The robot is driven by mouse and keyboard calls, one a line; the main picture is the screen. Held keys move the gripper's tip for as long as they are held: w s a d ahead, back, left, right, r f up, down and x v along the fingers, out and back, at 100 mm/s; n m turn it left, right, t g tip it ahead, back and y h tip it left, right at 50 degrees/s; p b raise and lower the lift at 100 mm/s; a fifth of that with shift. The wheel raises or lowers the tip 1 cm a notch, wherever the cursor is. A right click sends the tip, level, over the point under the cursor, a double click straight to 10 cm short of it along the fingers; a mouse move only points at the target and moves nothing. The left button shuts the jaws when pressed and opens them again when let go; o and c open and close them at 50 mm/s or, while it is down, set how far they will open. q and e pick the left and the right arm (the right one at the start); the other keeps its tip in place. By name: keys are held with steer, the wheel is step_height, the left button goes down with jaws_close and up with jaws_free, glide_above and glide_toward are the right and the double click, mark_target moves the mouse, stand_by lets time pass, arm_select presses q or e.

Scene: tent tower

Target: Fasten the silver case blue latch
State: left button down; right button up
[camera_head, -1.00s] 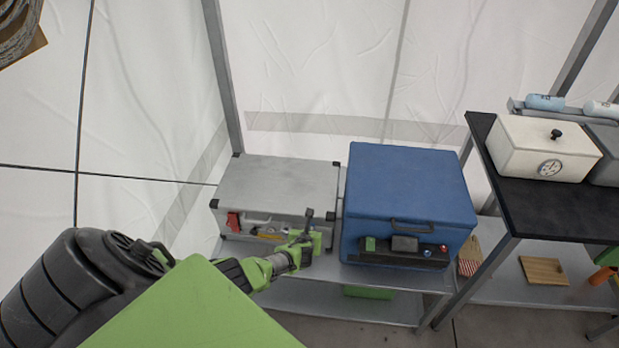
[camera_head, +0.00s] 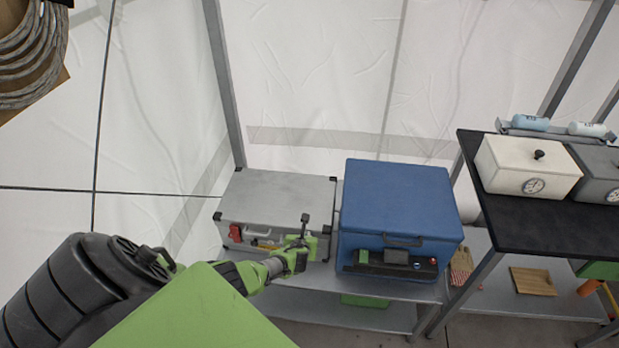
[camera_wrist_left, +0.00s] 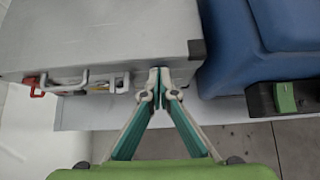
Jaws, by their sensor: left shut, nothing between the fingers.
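The silver case (camera_head: 277,195) stands on the left end of the metal shelf, and its top fills the upper left of the left wrist view (camera_wrist_left: 95,35). A red latch (camera_head: 236,232) is at the left of its front, also seen in the left wrist view (camera_wrist_left: 37,90), with a handle (camera_wrist_left: 70,79) beside it. No blue latch can be made out; my left gripper covers part of the right front. My left gripper (camera_wrist_left: 160,73) is shut and empty, its fingertips together at the case's right front edge. Whether they touch the case I cannot tell. My right gripper is not in view.
A blue box (camera_head: 400,200) with a dark front panel stands close to the right of the case. The shelf rim (camera_head: 330,285) runs below both. A dark table (camera_head: 540,225) with a cream box (camera_head: 527,165) is farther right.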

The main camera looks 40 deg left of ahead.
arm_select(q)
steer(key=r, duration=0.1)
steer(key=r+p, duration=0.1)
steer(key=shift+s+d+r, duration=0.2)
steer(key=shift+s+r, duration=0.1)
steer(key=shift+s, duration=0.05)
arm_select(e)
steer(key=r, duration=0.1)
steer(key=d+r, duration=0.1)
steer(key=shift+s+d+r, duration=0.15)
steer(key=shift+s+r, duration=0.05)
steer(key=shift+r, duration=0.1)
